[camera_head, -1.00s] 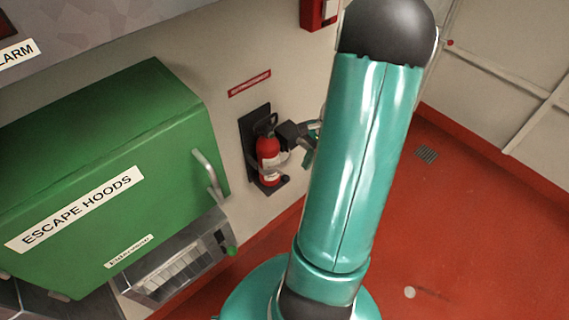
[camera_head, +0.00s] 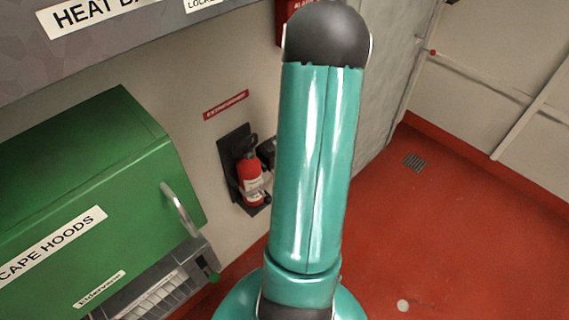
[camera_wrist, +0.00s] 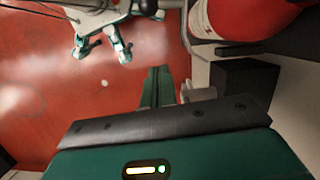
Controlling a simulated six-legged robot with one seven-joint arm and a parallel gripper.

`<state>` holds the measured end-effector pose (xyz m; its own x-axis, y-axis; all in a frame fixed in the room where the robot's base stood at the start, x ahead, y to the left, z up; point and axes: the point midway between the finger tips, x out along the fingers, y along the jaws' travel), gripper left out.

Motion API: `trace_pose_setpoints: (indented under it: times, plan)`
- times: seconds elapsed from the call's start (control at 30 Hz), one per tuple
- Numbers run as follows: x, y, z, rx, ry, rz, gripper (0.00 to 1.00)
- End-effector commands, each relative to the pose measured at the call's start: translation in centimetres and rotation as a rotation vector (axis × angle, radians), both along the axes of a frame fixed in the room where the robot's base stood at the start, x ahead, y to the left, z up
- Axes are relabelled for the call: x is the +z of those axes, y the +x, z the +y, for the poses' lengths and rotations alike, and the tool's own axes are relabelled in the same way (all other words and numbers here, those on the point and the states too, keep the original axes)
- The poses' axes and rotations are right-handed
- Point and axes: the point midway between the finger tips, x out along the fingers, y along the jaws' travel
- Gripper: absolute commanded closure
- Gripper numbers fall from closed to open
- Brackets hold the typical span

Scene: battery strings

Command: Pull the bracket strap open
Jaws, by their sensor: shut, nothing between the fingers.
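The red fire extinguisher (camera_head: 249,172) hangs upright on a black backplate (camera_head: 229,160) on the wall in the head view. A pale grey strap (camera_head: 258,186) crosses its front; whether it is latched cannot be told. The extinguisher's lower part (camera_wrist: 245,16) shows at the top right of the wrist view, with a dark bracket edge (camera_wrist: 250,43) below it. My gripper (camera_wrist: 160,72) is shut and empty, beside the bracket, apart from the extinguisher. A pale grey piece (camera_wrist: 200,93) lies right of the fingers; contact cannot be told. My arm hides the gripper in the head view.
A green escape-hoods cabinet (camera_head: 85,190) with a grey handle (camera_head: 179,208) is left of the extinguisher. A metal unit (camera_head: 160,285) sits beneath it. The red floor (camera_head: 440,240) to the right is open, with a drain grate (camera_head: 414,162).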

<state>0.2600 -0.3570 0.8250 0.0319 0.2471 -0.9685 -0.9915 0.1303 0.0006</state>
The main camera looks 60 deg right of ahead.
Motion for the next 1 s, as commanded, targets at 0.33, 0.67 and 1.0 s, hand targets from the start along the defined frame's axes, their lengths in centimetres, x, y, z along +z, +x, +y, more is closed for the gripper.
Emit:
trace_pose_setpoints:
  times: [0.33, 0.67, 1.0]
  plan:
    - [-6.2, 0.4, 1.6, 0.002, 0.004, 0.000, 1.00]
    - [-5.1, 1.0, 5.1, 0.005, 0.001, -0.001, 1.00]
    - [-5.0, 1.1, 5.2, 0.005, 0.001, -0.001, 1.00]
